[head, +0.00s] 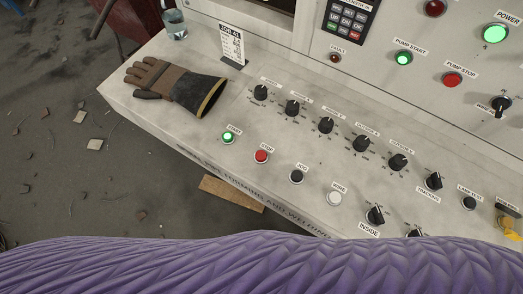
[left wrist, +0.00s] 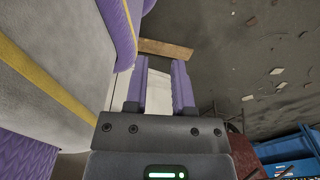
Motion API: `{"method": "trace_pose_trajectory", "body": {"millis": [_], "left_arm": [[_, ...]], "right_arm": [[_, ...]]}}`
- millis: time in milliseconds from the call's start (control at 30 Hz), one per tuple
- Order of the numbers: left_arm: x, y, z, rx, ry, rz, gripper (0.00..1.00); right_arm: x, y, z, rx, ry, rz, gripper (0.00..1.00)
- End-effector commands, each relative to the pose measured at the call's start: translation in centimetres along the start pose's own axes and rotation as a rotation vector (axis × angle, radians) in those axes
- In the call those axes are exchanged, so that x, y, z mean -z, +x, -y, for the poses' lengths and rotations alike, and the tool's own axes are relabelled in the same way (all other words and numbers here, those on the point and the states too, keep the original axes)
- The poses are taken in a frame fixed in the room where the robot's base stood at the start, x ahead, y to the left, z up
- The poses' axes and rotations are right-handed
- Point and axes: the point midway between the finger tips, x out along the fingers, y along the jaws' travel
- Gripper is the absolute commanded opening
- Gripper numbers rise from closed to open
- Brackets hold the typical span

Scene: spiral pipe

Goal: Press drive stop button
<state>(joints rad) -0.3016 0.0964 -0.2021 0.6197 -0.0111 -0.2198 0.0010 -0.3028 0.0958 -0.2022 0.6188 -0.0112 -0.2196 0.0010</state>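A red button (head: 261,156) labelled STOP sits on the sloped console (head: 150,110) in the head view, between the lit green START button (head: 228,137) and the black JOG button (head: 297,176). Nothing touches it or covers it. My left gripper (left wrist: 160,85) shows only in the left wrist view. Its two purple fingers are apart, with no object held between them; a pale surface shows beyond the gap. The red STOP button cannot be made out in that view. My right gripper is in neither view.
Another red button (head: 452,80), labelled PUMP STOP, is on the upright panel beside lit green PUMP START (head: 404,58). A row of black knobs (head: 326,125) runs behind the STOP button. A glove (head: 178,86), card (head: 231,45) and glass (head: 175,24) occupy the console's left end.

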Motion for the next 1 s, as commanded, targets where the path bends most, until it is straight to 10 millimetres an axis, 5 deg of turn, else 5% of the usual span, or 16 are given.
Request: {"method": "trace_pose_trajectory", "body": {"millis": [133,1000], "left_arm": [[0.0,0.0,-0.01,0.0,0.0,0.0,0.0],[-0.05,0.0,-0.04,-0.001,0.0,0.001,0.0]], "right_arm": [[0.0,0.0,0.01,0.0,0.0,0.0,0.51],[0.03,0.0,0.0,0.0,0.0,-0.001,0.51]]}}
